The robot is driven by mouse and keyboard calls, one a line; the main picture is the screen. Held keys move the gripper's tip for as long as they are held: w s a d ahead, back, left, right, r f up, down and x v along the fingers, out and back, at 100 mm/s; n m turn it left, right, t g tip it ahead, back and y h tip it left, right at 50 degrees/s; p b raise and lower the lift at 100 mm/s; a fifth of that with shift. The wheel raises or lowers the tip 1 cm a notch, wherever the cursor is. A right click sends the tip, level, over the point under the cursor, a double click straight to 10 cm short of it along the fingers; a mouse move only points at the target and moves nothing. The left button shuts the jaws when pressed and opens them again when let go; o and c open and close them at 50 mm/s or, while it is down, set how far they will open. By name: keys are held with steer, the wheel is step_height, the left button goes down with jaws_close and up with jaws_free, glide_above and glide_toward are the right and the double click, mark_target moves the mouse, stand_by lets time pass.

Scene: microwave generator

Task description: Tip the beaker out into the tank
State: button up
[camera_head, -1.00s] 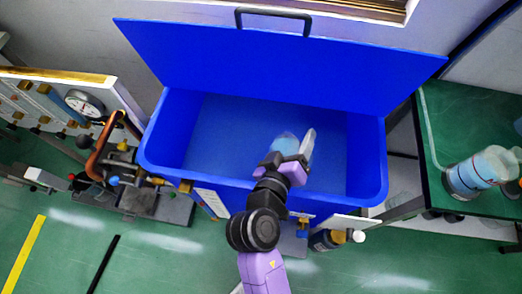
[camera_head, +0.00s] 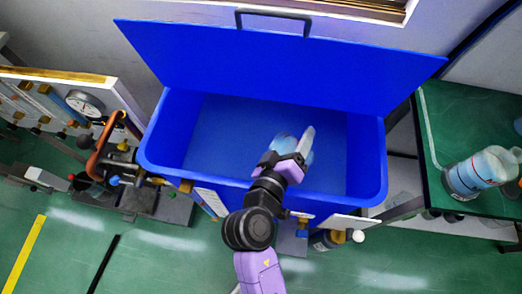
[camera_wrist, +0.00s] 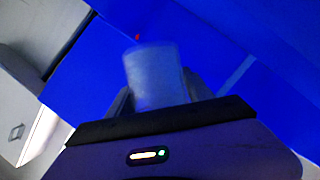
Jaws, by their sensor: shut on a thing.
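The blue tank (camera_head: 225,140) stands in the middle of the head view with its lid (camera_head: 280,65) raised at the back. My gripper (camera_head: 295,148) reaches over the tank's front rim and is shut on the beaker (camera_head: 283,143). The beaker is pale and translucent, and it is partly hidden by the gripper. In the wrist view the beaker (camera_wrist: 155,75) sits between the fingers against the tank's blue walls, slightly blurred. I cannot tell what is in it or exactly how far it is tilted.
A green-topped bench (camera_head: 465,120) stands at the right with a clear vessel of bluish contents (camera_head: 478,172) on it. A panel with a gauge (camera_head: 84,103) and pipework stands at the left. Green floor lies in front.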

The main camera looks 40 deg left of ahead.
mark_target(288, 133)
steer(key=shift+r+n+t+h+p, duration=0.3)
steer(key=shift+r+n+t, duration=0.25)
steer(key=shift+n, duration=0.4)
steer(key=shift+r+n+t+h+p, duration=0.2)
steer(key=shift+r+n+t+p, duration=0.2)
steer(key=shift+r+n, duration=0.4)
stand_by(2.2)
steer(key=shift+s+a+r+n+t+b, duration=0.25)
steer(key=shift+s+a+n+t+b, duration=0.15)
steer(key=shift+a+n, duration=0.4)
stand_by(0.6)
steer(key=shift+s+r+n+t, duration=0.1)
steer(key=shift+r+n+t, duration=0.35)
steer(key=shift+n, duration=0.7)
stand_by(0.6)
steer(key=shift+m, duration=0.5)
steer(key=f+m+g, duration=0.1)
steer(key=w+d+f+m+g, duration=0.1)
steer(key=m, duration=0.1)
steer(key=shift+d+f+m, duration=0.15)
steer(key=shift+d+m, duration=0.15)
